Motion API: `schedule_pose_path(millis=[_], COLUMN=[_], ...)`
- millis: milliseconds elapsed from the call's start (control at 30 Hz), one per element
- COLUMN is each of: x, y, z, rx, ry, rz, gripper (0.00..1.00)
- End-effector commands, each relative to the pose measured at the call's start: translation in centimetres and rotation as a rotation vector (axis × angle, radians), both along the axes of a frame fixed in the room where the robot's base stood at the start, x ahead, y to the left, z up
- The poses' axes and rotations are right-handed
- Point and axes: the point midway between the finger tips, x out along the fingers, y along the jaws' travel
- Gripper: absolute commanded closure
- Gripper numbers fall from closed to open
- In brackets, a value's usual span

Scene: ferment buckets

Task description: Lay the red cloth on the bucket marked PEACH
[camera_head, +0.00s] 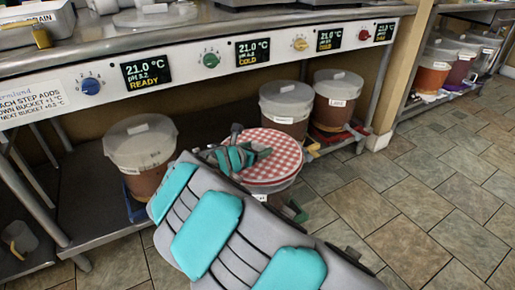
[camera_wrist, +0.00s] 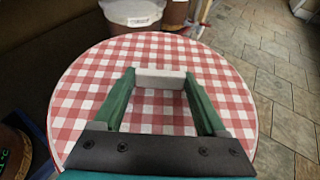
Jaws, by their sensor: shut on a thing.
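The red cloth (camera_head: 283,150) is a round red-and-white checked piece, held flat and level. It fills much of the wrist view (camera_wrist: 85,90). My gripper (camera_head: 241,158) is over it, shut on a white block-like grip (camera_wrist: 160,79) at the cloth's middle, between the green fingers. A bucket (camera_head: 272,188) shows just under the cloth, mostly hidden by it and my arm. I cannot tell whether the cloth touches its rim. Its white label is too small to read, and I cannot read PEACH on any bucket.
A lidded bucket (camera_head: 140,155) stands on the low shelf at left. Two more (camera_head: 286,108) (camera_head: 337,100) stand behind the cloth. Several buckets sit on a rack (camera_head: 435,72) at far right. The counter front (camera_head: 180,68) with displays and knobs overhangs the shelf. Tiled floor (camera_head: 420,190) is clear at right.

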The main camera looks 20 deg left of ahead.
Motion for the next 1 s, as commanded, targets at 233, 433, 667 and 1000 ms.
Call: schedule_pose_path(millis=[233,433,667,1000], x=[0.02,0.02,0.02,0.02], y=[-0.02,-0.03,-0.02,-0.02], z=[0.05,-0.03,-0.13,-0.13], rx=[0.0,0.0,0.0,0.0], ry=[0.0,0.0,0.0,0.0], rz=[-0.001,-0.001,0.0,0.0], gripper=[0.83,0.83,0.83,0.1])
